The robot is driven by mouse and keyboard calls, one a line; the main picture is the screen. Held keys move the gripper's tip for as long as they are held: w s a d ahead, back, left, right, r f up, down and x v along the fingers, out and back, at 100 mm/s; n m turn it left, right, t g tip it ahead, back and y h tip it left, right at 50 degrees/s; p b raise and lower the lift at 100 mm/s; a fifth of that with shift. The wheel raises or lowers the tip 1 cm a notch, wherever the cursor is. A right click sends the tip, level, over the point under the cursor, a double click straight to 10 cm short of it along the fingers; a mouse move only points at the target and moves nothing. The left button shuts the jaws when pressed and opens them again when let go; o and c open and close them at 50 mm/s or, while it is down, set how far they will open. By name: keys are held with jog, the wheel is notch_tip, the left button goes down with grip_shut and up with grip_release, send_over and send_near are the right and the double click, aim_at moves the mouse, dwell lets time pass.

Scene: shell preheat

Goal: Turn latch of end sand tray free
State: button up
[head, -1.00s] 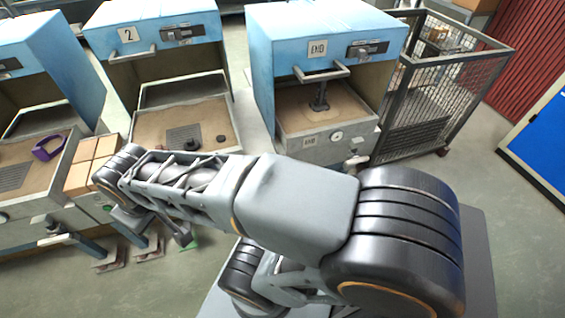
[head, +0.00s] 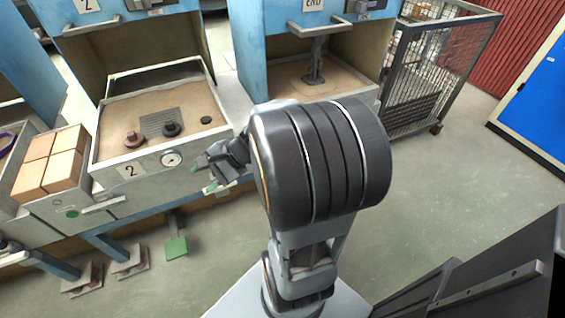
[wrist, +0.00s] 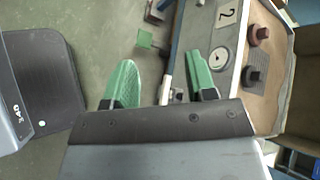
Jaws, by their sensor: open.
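The end sand tray (head: 356,93) sits in the blue cabinet marked END (head: 314,5), with sand and a dark upright post in it. My arm covers its front in the head view, so its latch is hidden. My gripper (head: 206,178) is by the right front corner of the sand tray marked 2 (head: 105,176), left of the end tray.
Tray 2 holds a brown knob (head: 133,138) and dark pieces on sand. A box of tan blocks (head: 50,160) stands to its left. Green (head: 176,247) and grey pedals are below. A mesh cage (head: 436,70) stands right of the end cabinet.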

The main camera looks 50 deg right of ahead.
jog(key=w+d+f+m+t+h+b, duration=0.1)
jog(key=w+d+f+m+t+b, duration=0.4)
jog(key=d+f+m, duration=0.45)
jog(key=s+d+f+m+t+h+b, duration=0.3)
jog(key=d+f+m+h+b, duration=0.4)
jog(key=d, duration=0.5)
jog(key=s+d+f+m+t+h+b, duration=0.35)
jog(key=d+f+m+h, duration=0.4)
jog(key=d, duration=0.35)
jog(key=shift+m+g, duration=0.45)
jog(key=shift+m, duration=0.05)
jog(key=shift+d+r+b+x, duration=0.15)
jog(key=shift+b+x, duration=0.5)
jog(key=shift+x, duration=1.55)
jog(key=shift+d+r+b+x, duration=0.1)
jog(key=shift+b+x, duration=0.55)
jog(key=shift+x, duration=1.5)
jog(key=shift+r+b+x, duration=0.15)
jog(key=shift+b+x, duration=0.5)
jog(key=shift+x, duration=1.55)
jog(key=shift+s, duration=0.1)
jog(key=shift+c, duration=0.4)
grip_shut()
